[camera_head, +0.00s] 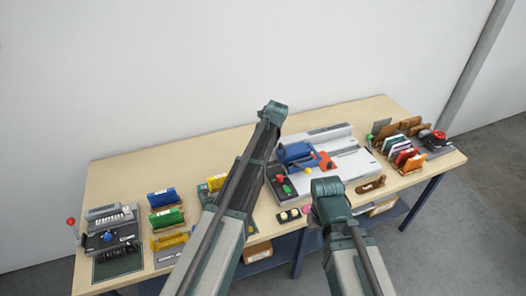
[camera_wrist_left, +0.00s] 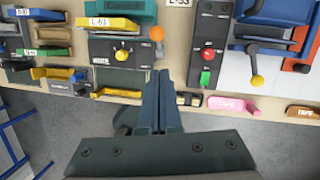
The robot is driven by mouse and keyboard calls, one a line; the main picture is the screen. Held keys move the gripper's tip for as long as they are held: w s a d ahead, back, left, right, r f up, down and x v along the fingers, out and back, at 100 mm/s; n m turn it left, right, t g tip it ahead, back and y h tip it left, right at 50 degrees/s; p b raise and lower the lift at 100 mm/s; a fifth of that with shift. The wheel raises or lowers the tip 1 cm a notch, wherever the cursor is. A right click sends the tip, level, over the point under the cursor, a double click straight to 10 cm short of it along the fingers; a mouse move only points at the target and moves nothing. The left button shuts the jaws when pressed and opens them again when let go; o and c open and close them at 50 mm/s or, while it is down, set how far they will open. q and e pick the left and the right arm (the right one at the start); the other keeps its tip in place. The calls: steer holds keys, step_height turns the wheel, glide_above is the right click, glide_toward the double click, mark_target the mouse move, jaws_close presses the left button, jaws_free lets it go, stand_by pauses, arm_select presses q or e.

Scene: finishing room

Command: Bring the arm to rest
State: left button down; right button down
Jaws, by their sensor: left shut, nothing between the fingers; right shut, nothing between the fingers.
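My left gripper shows in the left wrist view (camera_wrist_left: 160,74), its two dark fingers shut together with nothing between them. They point toward the front edge of the bench, near a control box with a yellow knob. In the head view, my left arm rises from the bottom over the middle of the bench, and its gripper is hidden. My right gripper (camera_head: 328,190) is at the upper end of my right arm in the head view, by the bench's front edge. It is shut and holds nothing that I can see; its fingertips are hard to make out.
The wooden bench (camera_head: 125,175) carries a grey machine with a blue clamp (camera_head: 297,152), a lever device (camera_head: 108,235) at left, coloured holders, and a rack of cards (camera_head: 398,148) at right. A pink tape piece (camera_wrist_left: 232,104) lies near the front edge. The wall behind is bare.

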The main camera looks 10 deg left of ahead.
arm_select(q)
steer(key=s+d+f+n+b, duration=0.4)
steer(key=s+n, duration=0.4)
steer(key=s, duration=0.2)
steer(key=s+d+f+n+g+h+b, duration=0.1)
steer(key=s+d+f+n+b, duration=0.2)
steer(key=s+n, duration=0.4)
steer(key=s+d+f+n+b, duration=0.4)
steer(key=s+n, duration=0.4)
steer(key=s, duration=0.6)
steer(key=shift+d+f+n+h+b, duration=0.35)
steer(key=shift+d+f, duration=0.3)
steer(key=shift+d, duration=0.3)
